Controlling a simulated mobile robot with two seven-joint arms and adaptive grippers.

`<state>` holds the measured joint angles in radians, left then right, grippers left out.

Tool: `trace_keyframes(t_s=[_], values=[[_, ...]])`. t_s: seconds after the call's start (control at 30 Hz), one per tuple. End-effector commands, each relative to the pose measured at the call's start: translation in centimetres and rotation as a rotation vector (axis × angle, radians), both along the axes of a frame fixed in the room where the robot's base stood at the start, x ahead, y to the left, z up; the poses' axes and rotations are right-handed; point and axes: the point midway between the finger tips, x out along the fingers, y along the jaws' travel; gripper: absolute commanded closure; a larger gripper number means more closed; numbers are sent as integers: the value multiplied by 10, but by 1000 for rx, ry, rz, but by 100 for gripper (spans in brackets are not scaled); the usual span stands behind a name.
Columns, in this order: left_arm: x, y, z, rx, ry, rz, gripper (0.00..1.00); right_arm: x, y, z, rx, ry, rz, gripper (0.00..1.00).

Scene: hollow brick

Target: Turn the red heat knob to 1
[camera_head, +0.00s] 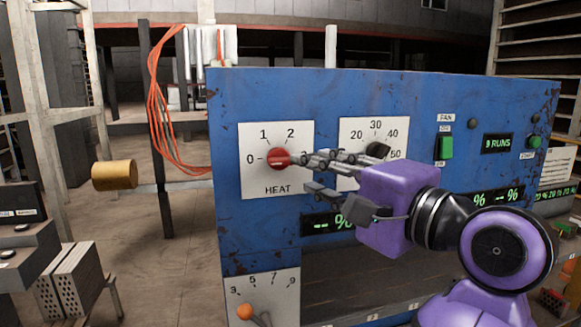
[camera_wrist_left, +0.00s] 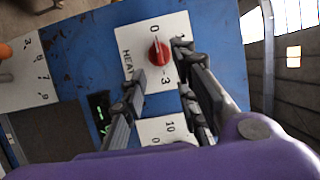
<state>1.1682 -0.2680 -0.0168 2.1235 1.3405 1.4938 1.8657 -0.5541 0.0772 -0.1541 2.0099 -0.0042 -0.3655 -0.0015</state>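The red heat knob (camera_head: 279,158) sits on a white dial plate (camera_head: 258,187) marked HEAT on the blue panel. Its pointer appears to face 0, though the mark is small. My left gripper (camera_head: 294,174) is in front of the panel, just right of the knob, with its fingers apart. In the head view its upper finger reaches the knob's right edge; I cannot tell whether they touch. In the left wrist view, the knob (camera_wrist_left: 159,53) shows between the spread fingertips (camera_wrist_left: 161,62), with nothing held. My right gripper is not in view.
A second dial with a black knob (camera_head: 378,150) is partly hidden behind my left gripper. A green fan switch (camera_head: 445,147) is farther right. An orange-tipped lever (camera_head: 245,311) is below. Orange cables (camera_head: 155,100) hang left of the panel.

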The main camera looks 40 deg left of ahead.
Motion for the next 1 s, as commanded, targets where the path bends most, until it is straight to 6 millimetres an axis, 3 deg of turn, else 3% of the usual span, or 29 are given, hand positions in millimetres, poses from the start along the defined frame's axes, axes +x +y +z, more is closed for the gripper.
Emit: trace_keyframes(t_s=[0.5,0.87,1.0], values=[[20,66,2,-9,-11,4,72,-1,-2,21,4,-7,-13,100],[24,74,-2,-8,-7,2,72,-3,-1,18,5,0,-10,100],[23,74,-2,-8,-7,2,86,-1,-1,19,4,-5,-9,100]])
